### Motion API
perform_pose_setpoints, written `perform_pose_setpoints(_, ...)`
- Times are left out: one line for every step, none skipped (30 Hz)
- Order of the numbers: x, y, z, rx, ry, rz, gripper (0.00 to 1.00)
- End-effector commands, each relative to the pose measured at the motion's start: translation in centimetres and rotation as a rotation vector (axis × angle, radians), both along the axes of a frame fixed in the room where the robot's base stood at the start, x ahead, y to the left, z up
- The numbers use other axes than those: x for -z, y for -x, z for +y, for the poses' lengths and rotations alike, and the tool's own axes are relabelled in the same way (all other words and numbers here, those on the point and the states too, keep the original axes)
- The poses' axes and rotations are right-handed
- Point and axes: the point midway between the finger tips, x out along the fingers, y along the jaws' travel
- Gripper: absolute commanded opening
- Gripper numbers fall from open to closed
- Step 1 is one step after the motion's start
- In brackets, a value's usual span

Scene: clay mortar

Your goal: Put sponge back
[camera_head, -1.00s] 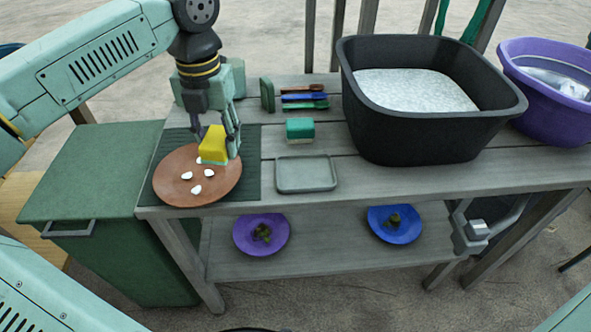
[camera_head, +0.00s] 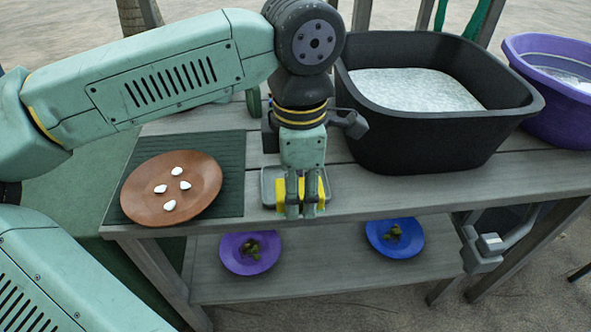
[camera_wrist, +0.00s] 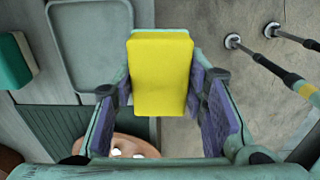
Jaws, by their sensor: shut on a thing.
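The yellow sponge (camera_head: 280,190) is held between the fingers of my gripper (camera_head: 303,208), which is shut on it. In the wrist view the sponge (camera_wrist: 160,75) shows its yellow face and a thin green edge between the fingers. In the wrist view the tray (camera_wrist: 90,45) lies left of the sponge and looks empty. The sponge appears raised near the table's front edge; its exact height cannot be told.
A brown plate (camera_head: 150,202) with several white pieces lies on a green mat (camera_head: 232,165) at left. A green-and-white block (camera_wrist: 15,60) lies beyond the tray. A black basin (camera_head: 430,135) stands right. Purple (camera_head: 235,262) and blue (camera_head: 405,247) plates sit on the lower shelf.

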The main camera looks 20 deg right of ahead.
Motion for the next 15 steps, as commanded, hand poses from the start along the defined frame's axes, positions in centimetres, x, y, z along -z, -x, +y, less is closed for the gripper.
perform_pose_setpoints(-0.1,-1.3,-0.5,-0.001,0.002,0.004,0.17)
perform_pose_setpoints(0.0,-2.1,-0.7,-0.002,0.001,0.002,0.17)
perform_pose_setpoints(0.1,-3.1,-1.0,-0.001,0.001,0.002,0.17)
perform_pose_setpoints(0.2,-3.8,-1.2,-0.002,0.001,0.002,0.17)
perform_pose_setpoints(0.2,-4.5,-1.4,-0.001,0.001,0.002,0.17)
perform_pose_setpoints(0.4,-5.3,-1.6,-0.002,0.001,0.001,0.17)
perform_pose_setpoints(0.4,-5.8,-1.8,-0.001,0.002,0.002,0.17)
perform_pose_setpoints(0.5,-6.2,-1.9,-0.001,0.002,0.002,0.17)
perform_pose_setpoints(0.5,-6.7,-2.1,-0.002,0.001,0.001,0.17)
perform_pose_setpoints(0.6,-7.0,-2.2,-0.002,0.001,0.000,0.17)
perform_pose_setpoints(0.6,-7.2,-2.2,-0.001,0.001,-0.001,0.17)
perform_pose_setpoints(0.7,-7.4,-2.3,0.000,0.000,0.000,0.17)
perform_pose_setpoints(0.8,-7.5,-2.3,0.000,0.000,0.000,0.17)
perform_pose_setpoints(0.9,-7.6,-2.3,0.000,0.000,0.000,0.17)
perform_pose_setpoints(1.2,-7.6,-2.3,0.000,0.000,0.001,0.17)
